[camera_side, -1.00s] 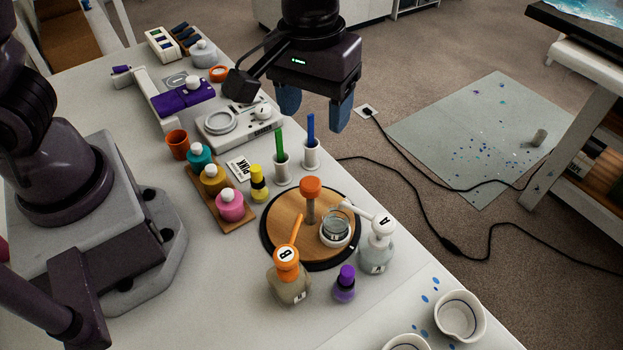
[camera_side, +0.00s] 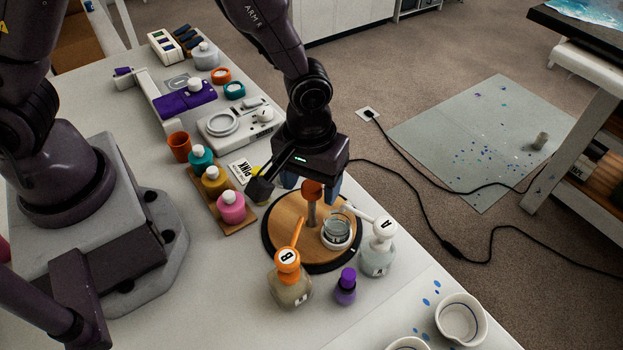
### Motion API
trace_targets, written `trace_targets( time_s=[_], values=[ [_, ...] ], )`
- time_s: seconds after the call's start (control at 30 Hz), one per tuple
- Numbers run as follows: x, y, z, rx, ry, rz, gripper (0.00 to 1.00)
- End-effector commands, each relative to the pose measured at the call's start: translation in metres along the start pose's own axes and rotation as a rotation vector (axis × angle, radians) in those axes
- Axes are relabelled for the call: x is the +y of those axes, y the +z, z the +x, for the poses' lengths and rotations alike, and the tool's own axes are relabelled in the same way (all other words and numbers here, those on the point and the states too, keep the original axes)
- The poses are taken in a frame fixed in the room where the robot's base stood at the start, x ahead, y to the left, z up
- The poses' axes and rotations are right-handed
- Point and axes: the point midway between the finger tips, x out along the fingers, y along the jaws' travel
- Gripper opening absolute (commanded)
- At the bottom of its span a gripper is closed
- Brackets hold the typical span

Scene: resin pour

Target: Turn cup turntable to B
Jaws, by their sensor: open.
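The cup turntable (camera_side: 282,212) is a round wooden disc with a black rim on the white table. An upright post with an orange knob (camera_side: 312,190) stands on it. A clear cup (camera_side: 337,228) sits at its right side, near the white spout of pump bottle A (camera_side: 379,247). Pump bottle B (camera_side: 290,277), with an orange head, stands at the front edge, its spout over the disc. My gripper (camera_side: 307,188) is open above the turntable, with its blue fingers around or just behind the knob. The gripper body partly hides the fingers, so contact cannot be told.
A wooden tray (camera_side: 238,226) with paint bottles is at the left. A white scale (camera_side: 240,128) lies behind. White bowls (camera_side: 460,318) stand at the front right.

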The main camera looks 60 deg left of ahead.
Motion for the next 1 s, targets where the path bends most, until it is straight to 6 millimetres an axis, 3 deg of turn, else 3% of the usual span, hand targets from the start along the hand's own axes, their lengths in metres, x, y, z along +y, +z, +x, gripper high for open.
trace_targets(
  time_s=[0.27, 0.5, 0.53, 1.0],
  values=[
    [0.0002, -0.0002, 0.0011, 0.0, 0.001, 0.0, 0.59],
    [0.0003, -0.0001, 0.0009, 0.0, 0.001, 0.0, 0.04],
    [0.0003, -0.0001, 0.0009, 0.0, 0.001, 0.0, 0.0],
    [0.0002, -0.0004, 0.0006, -0.001, 0.001, 0.058, 0.0]
  ],
)
